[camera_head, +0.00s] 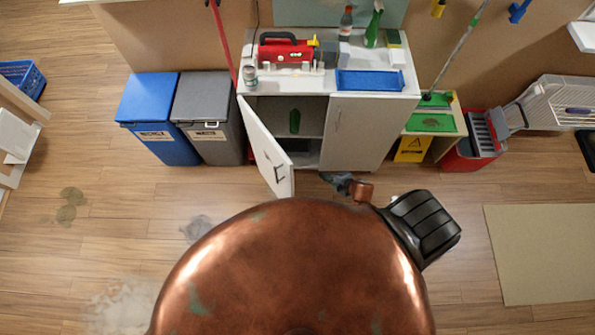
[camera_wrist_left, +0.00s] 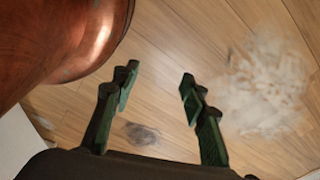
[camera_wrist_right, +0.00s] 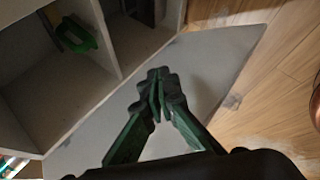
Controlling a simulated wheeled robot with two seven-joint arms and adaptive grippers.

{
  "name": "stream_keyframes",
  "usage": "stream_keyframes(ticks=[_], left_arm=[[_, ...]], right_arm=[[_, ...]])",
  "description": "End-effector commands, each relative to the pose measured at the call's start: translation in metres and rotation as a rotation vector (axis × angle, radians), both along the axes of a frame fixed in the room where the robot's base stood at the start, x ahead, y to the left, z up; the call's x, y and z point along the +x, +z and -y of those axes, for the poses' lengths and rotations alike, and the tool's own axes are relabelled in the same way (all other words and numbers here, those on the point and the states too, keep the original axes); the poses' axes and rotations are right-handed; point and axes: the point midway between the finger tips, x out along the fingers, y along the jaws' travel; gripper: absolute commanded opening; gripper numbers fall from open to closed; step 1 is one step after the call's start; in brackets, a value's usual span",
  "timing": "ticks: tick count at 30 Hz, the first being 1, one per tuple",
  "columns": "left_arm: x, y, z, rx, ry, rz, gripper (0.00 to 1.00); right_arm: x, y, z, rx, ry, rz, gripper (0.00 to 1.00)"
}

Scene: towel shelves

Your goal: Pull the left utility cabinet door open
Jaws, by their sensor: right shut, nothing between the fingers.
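The white utility cabinet (camera_head: 372,130) stands against the wall. Its left door (camera_head: 262,140) is swung well open, with a dark handle (camera_head: 279,172) on its outer face. The right door (camera_head: 350,135) is closed. My right gripper (camera_head: 338,181) is low in front of the cabinet, right of the open door's free edge. In the right wrist view my right gripper (camera_wrist_right: 158,82) is shut and empty, in front of the door's grey inner face (camera_wrist_right: 205,65); contact cannot be told. My left gripper (camera_wrist_left: 157,88) is open and empty above the floor; my copper body hides it in the head view.
A green object (camera_head: 295,121) stands inside the cabinet. Blue (camera_head: 150,105) and grey (camera_head: 205,105) bins stand left of the door. Floor at left is mostly clear.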

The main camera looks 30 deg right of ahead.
Motion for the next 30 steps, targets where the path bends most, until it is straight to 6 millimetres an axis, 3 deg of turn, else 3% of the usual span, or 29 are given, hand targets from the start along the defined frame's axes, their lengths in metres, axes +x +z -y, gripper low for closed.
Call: stream_keyframes(ticks=[1,3,5,7,9,10,13,16,21,22,26,30], left_arm=[[-0.005,-0.011,0.0,0.0,0.001,-0.008,0.4],[-0.013,-0.022,0.0,0.0,0.003,-0.018,0.4],[-0.023,-0.031,0.0,0.0,0.006,-0.03,0.4],[-0.035,-0.04,-0.001,0.001,0.008,-0.045,0.4],[-0.044,-0.048,-0.001,0.002,0.01,-0.058,0.4],[-0.046,-0.051,-0.001,0.002,0.01,-0.061,0.4],[-0.048,-0.06,-0.001,0.002,0.01,-0.064,0.4],[-0.044,-0.063,-0.001,0.001,0.009,-0.06,0.4],[-0.034,-0.065,0.001,0.0,0.008,-0.047,0.4],[-0.032,-0.065,0.001,-0.001,0.007,-0.044,0.4],[-0.027,-0.064,0.001,-0.001,0.007,-0.037,0.4],[-0.029,-0.063,0.001,0.0,0.007,-0.039,0.4]], right_arm=[[0.046,0.039,-0.014,-0.111,0.245,0.133,0.0],[0.083,0.097,-0.054,-0.302,0.672,0.334,0.0],[0.084,0.132,-0.087,-0.461,1.044,0.489,0.0],[0.063,0.154,-0.11,-0.628,1.467,0.637,0.0],[0.03,0.161,-0.111,-0.748,1.856,0.741,0.0],[0.026,0.171,-0.11,-0.798,2.0,0.781,0.0],[0.001,0.186,-0.082,-0.914,2.454,0.829,0.0],[0.02,0.222,-0.079,-1.056,2.647,0.815,0.0],[0.033,0.249,-0.069,-1.187,2.803,0.756,0.0],[0.034,0.25,-0.069,1.192,-2.802,-0.747,0.0],[0.035,0.243,-0.071,1.194,-2.792,-0.736,0.0],[0.034,0.221,-0.077,1.192,-2.795,-0.74,0.0]])
